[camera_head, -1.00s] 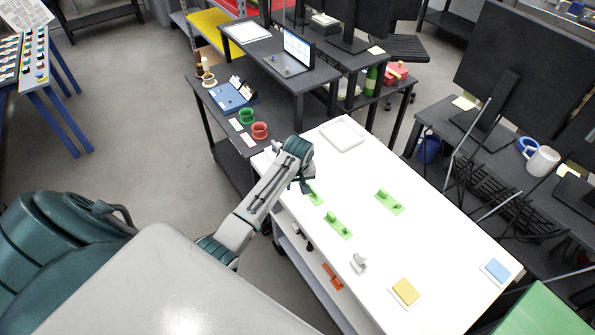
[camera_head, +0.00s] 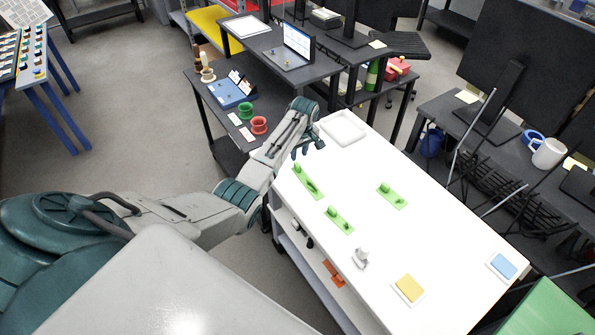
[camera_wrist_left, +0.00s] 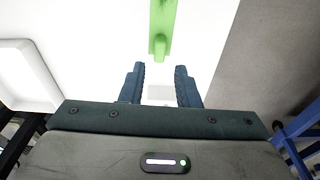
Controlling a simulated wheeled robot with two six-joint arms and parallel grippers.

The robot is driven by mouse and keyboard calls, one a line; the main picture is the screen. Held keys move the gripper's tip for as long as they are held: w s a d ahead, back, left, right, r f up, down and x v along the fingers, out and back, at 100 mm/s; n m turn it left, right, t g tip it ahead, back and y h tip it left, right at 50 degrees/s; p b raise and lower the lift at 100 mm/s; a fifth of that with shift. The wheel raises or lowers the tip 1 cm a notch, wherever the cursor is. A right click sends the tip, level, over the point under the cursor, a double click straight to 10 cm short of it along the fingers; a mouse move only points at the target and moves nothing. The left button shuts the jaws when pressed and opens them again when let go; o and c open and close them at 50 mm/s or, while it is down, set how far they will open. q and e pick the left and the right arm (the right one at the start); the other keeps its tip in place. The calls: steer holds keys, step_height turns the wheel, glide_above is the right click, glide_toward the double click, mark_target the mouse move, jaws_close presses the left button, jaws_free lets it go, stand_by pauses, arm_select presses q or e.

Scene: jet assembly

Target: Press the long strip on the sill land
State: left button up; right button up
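My left gripper (camera_head: 308,150) is above the far left part of the white table (camera_head: 450,235), beyond the nearest green holder (camera_head: 308,182). In the left wrist view its two dark fingers (camera_wrist_left: 160,68) stand apart with nothing held between them. A faint grey patch (camera_wrist_left: 160,93) shows on the white surface behind the fingertips. One green holder (camera_wrist_left: 161,30) lies ahead of the fingers. Two more green holders, a middle one (camera_head: 340,220) and a right one (camera_head: 392,196), sit on the table. I cannot single out the long strip or the sill land. My right gripper is not in view.
A white tray (camera_head: 343,128) lies at the table's far end. A small grey part (camera_head: 361,258), a yellow pad (camera_head: 409,289) and a blue pad (camera_head: 502,266) lie nearer. Dark desks stand behind and to the right. Bare table lies between the holders.

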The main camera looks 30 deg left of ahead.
mark_target(298, 164)
arm_select(q)
steer(key=f+b, duration=0.3)
steer(key=f, duration=0.1)
steer(key=shift+w+a+f+b, duration=0.1)
steer(key=shift+w+a+b, duration=0.05)
steer(key=shift+a+b, duration=0.15)
steer(key=shift+f, duration=0.3)
steer(key=shift+w+a+f, duration=0.1)
steer(key=shift+f, duration=0.6)
steer(key=shift+c, duration=0.2)
jaws_close()
step_height(298, 164, up, 8)
steer(key=p, duration=0.8)
steer(key=shift+r, duration=0.2)
steer(key=shift+f, duration=0.15)
